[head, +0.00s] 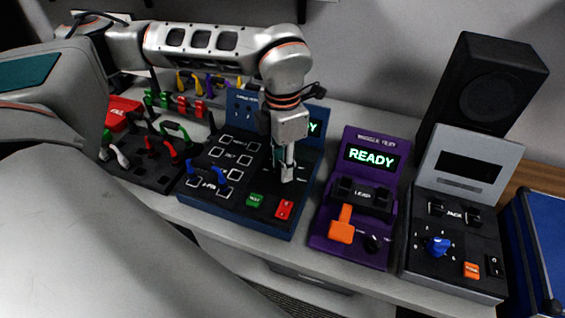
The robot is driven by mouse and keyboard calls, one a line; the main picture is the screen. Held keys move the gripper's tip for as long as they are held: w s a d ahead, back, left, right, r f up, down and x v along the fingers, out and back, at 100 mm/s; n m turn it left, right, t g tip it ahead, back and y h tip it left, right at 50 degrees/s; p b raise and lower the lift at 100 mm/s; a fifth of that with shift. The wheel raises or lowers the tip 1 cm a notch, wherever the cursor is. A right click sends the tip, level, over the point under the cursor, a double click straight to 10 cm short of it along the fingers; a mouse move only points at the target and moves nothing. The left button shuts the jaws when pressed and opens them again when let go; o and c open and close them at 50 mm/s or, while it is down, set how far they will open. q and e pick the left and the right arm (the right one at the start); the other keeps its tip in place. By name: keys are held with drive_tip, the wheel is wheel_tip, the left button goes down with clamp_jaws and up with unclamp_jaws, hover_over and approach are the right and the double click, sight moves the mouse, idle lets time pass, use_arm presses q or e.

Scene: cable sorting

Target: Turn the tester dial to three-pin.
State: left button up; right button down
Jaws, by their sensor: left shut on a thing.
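The blue tester (262,222) stands in the middle of the table, with a black face, white-outlined squares, a green button and a red switch. Its lit green screen (315,127) is partly covered by my left arm; only the end of the word shows. My left gripper (285,176) points down onto the right part of the tester's face. It is shut on what seems to be the tester dial, which its fingers hide. The dial's pointer and setting cannot be read. My right gripper is not in view.
A purple device (317,240) reading READY stands just right of the tester. Farther right are a grey device (505,150) with a blue knob (437,246) and a black speaker (470,95). A black rack (150,180) with coloured cables is at left.

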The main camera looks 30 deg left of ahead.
use_arm(q)
drive_tip(key=o, duration=1.1)
wheel_tip(320, 180, up, 12)
idle(0.5)
